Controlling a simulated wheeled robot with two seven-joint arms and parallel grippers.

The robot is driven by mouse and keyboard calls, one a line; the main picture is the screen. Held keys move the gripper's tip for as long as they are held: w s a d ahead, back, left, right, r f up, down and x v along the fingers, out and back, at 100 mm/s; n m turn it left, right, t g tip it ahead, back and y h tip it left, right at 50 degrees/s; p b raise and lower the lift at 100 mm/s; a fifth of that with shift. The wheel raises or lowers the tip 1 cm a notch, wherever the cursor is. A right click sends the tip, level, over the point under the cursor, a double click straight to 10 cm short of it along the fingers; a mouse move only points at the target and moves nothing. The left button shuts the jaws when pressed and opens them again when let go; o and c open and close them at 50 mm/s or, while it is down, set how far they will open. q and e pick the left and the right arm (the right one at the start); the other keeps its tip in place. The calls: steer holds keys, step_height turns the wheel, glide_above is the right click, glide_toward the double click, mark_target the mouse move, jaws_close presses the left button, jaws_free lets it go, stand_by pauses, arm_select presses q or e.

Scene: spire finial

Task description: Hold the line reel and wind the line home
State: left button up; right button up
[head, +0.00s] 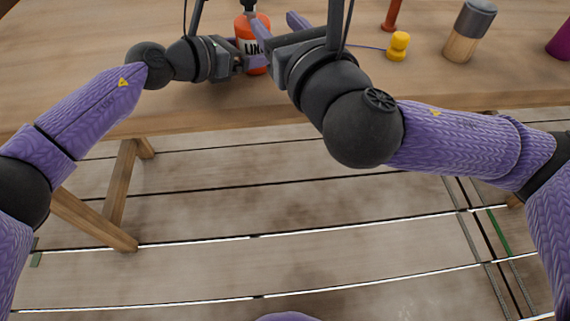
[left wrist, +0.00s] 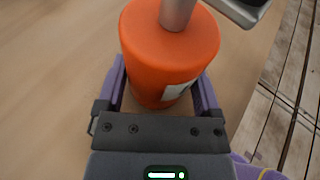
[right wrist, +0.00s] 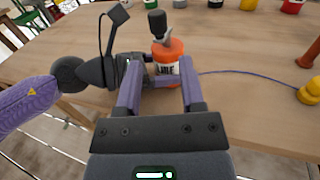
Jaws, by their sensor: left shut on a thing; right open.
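The line reel (head: 254,46) is an orange drum with a white label, upright over the wooden table. It also shows in the left wrist view (left wrist: 165,60) and the right wrist view (right wrist: 170,52). My left gripper (head: 240,62) is shut around its body from the left. A metal shaft (left wrist: 177,12) rises from the reel top, with a crank and dark knob (right wrist: 157,22) above. My right gripper (right wrist: 160,75) is open and empty, pointing at the reel from the near side. A thin blue line (right wrist: 245,73) runs right from the reel to a yellow piece (head: 398,46).
A red post (head: 392,14) and a wooden cylinder with a grey top (head: 468,32) stand on the table (head: 180,115) to the right. A purple object (head: 560,42) is at the far right. Several jars line the far side in the right wrist view.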

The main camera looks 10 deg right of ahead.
mark_target(249, 3)
steer(key=s+a+f+m+g+y, duration=0.1)
steer(key=s+a+f+m+g, duration=0.15)
steer(key=f, duration=0.35)
steer(key=s+a+f+m+g+y, duration=0.1)
steer(key=s+a+f+m+g, duration=0.1)
steer(key=a+f+m+g, duration=0.3)
steer(key=w+d+f+m+h, duration=0.1)
steer(key=d+f+m, duration=0.1)
steer(key=f, duration=0.4)
steer(key=w+d+f+m+g+h, duration=0.1)
steer(key=d+f+m, duration=0.2)
steer(key=f, duration=0.3)
steer(key=w+d+f+m+h, duration=0.1)
steer(key=w+d+f+m, duration=0.1)
steer(key=f+m, duration=0.3)
steer(key=shift+d+f, duration=0.5)
steer(key=shift+f, duration=0.1)
steer(key=shift+w, duration=0.1)
